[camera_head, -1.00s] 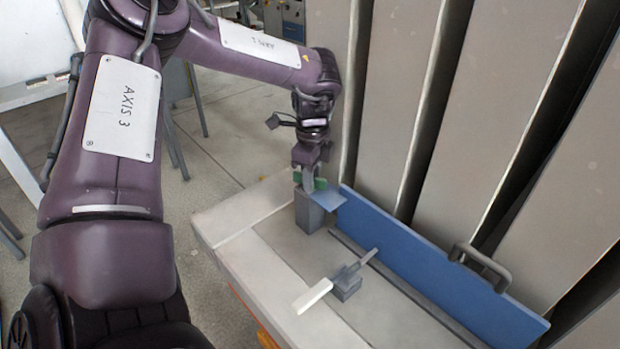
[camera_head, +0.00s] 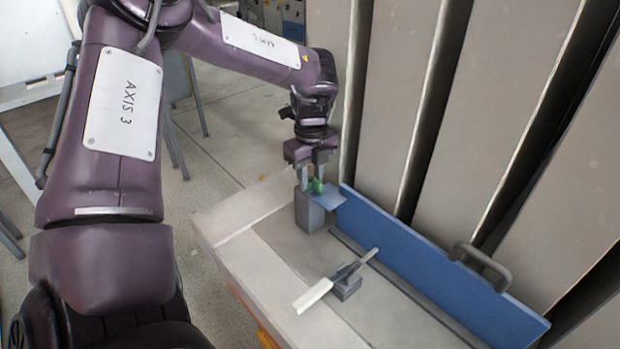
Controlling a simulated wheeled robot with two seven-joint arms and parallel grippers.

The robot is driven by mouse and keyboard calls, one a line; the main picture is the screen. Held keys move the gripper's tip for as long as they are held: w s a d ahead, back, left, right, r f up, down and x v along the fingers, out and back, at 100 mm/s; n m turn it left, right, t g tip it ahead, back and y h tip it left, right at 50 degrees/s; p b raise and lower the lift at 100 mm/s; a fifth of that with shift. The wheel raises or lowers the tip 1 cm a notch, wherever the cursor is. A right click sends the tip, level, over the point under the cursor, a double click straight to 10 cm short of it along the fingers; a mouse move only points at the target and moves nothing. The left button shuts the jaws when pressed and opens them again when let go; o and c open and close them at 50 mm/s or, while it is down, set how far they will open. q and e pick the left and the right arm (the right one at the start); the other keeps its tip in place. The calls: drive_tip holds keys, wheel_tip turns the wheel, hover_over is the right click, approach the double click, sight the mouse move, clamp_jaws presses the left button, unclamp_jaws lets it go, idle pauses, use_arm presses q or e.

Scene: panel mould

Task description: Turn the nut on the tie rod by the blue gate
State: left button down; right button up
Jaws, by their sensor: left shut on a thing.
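The blue gate (camera_head: 420,258) stands upright along the back of the pale mould table, with a dark handle (camera_head: 482,265) on its top edge. A small green nut (camera_head: 316,187) sits above a grey block (camera_head: 309,214) at the gate's left end, beside a light blue plate (camera_head: 330,199). My left gripper (camera_head: 313,184) points down over the block, its two fingers on either side of the nut and shut on it. The tie rod itself is hidden or too small to make out. My right gripper is not in view.
A grey clamp block (camera_head: 346,287) with a white-ended lever (camera_head: 313,296) stands mid-table. The pale table edge (camera_head: 240,215) runs along the left and front. Tall grey panels (camera_head: 490,110) lean close behind the gate.

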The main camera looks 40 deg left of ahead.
use_arm(q)
drive_tip(key=shift+r+m, duration=0.1)
drive_tip(key=shift+m, duration=0.2)
drive_tip(key=m, duration=0.3)
drive_tip(key=shift+r, duration=0.1)
drive_tip(key=c, duration=1.3)
unclamp_jaws()
drive_tip(key=o, duration=0.3)
drive_tip(key=shift+s+a, duration=0.1)
drive_tip(key=shift+o, duration=0.2)
